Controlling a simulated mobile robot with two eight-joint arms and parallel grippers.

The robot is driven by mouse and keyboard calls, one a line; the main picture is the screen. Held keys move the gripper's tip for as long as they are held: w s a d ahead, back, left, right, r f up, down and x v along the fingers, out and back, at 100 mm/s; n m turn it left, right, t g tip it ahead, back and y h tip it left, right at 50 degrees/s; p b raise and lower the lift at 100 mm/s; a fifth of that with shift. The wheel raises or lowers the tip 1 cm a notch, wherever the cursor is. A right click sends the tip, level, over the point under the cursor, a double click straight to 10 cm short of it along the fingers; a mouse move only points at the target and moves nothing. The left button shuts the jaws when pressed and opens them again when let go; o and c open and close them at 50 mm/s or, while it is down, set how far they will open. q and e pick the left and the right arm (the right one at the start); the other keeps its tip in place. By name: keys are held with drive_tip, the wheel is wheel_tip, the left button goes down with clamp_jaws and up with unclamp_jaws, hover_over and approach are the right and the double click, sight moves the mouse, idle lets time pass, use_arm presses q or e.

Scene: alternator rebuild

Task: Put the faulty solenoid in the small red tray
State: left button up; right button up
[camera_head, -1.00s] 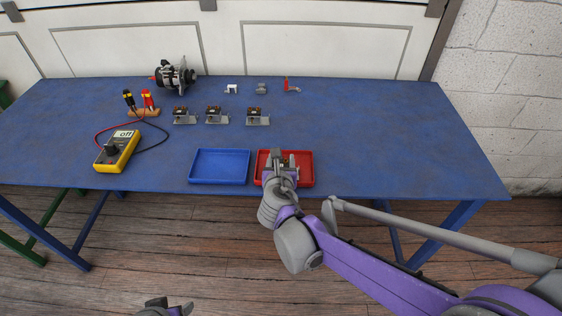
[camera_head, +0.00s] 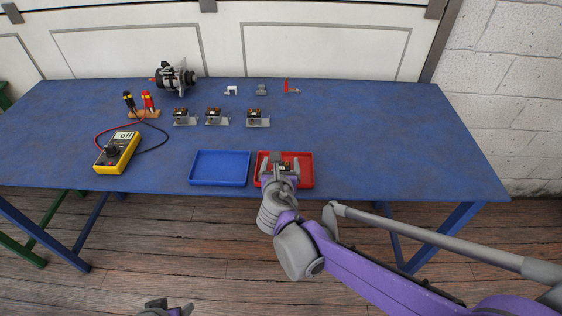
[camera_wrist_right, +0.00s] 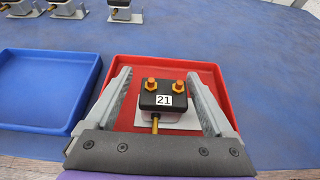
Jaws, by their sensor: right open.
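A solenoid (camera_wrist_right: 162,104) with a black top, two copper-coloured terminals and a label "21" sits in the small red tray (camera_wrist_right: 202,71). The tray also shows in the head view (camera_head: 306,170) at the table's front edge. My right gripper (camera_head: 280,163) is over the tray. In the right wrist view its two fingers (camera_wrist_right: 158,85) stand open on either side of the solenoid, with visible gaps. My left gripper (camera_head: 168,306) shows only partly at the bottom of the head view, off the table; its jaw state is unclear.
An empty blue tray (camera_head: 219,168) stands left of the red one. Several similar solenoids (camera_head: 214,116) form a row behind. The table's right side is clear.

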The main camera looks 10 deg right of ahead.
drive_tip(key=p+v, duration=0.1)
drive_tip(key=v, duration=1)
drive_tip(key=s+d+f+m+g, duration=0.3)
drive_tip(key=s+d+f+m, duration=0.15)
drive_tip(key=m, duration=0.45)
drive_tip(key=s+d+f+m+g, duration=0.35)
drive_tip(key=s+m, duration=0.25)
drive_tip(key=m, duration=0.3)
drive_tip(key=s+f+m+g+y, duration=0.1)
drive_tip(key=s+f+m+y, duration=0.2)
drive_tip(key=s+m, duration=0.5)
drive_tip(key=a+m, duration=0.1)
drive_tip(key=m, duration=0.5)
drive_tip(key=shift+s+f+m+y, duration=0.15)
drive_tip(key=shift+f+m+y, duration=0.15)
drive_tip(key=shift+m+y, duration=0.1)
drive_tip(key=shift+g, duration=0.25)
wheel_tip(320, 180, up, 7)
drive_tip(key=w+p, duration=0.1)
drive_tip(key=p, duration=0.5)
drive_tip(key=shift+p, duration=0.4)
